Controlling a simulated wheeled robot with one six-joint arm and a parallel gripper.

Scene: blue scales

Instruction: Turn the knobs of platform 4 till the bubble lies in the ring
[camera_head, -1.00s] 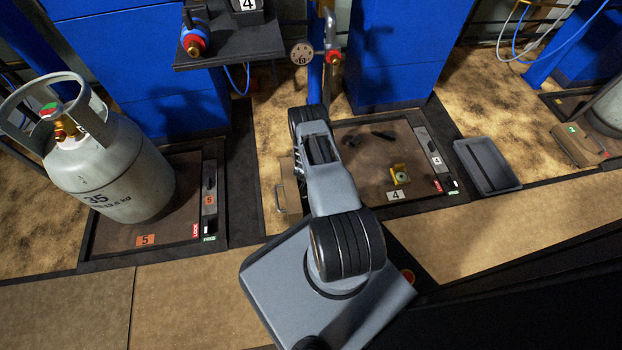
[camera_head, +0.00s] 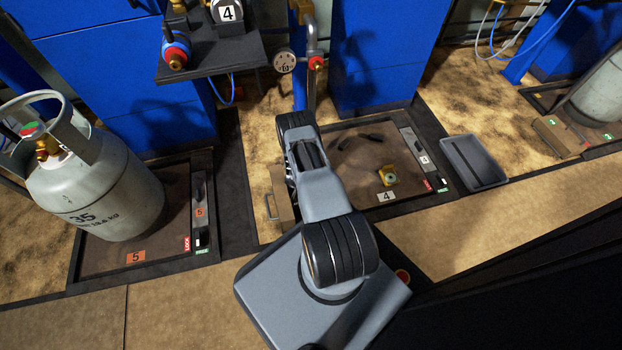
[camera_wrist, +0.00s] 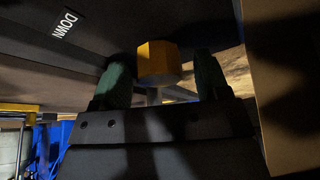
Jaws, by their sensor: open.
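Platform 4 (camera_head: 352,190) is a brown plate in a dark frame, right of my arm in the head view. A yellow level (camera_head: 388,176) with a small round greenish vial sits near its front edge; the bubble and ring are too small to tell. In the wrist view a yellow faceted knob (camera_wrist: 158,66) is between the two green fingertips of my gripper (camera_wrist: 160,77). The gripper is open, with a finger on either side of the knob; I cannot tell whether either touches it. In the head view my arm hides the gripper.
A dark surface marked DOWN (camera_wrist: 64,26) lies close by in the wrist view. Platform 5 (camera_head: 125,250) carries a large grey gas cylinder (camera_head: 95,185) at left. A grey tray (camera_head: 472,162) lies right of platform 4. Blue cabinets (camera_head: 375,60) stand behind. Bare floor (camera_head: 470,225) lies in front.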

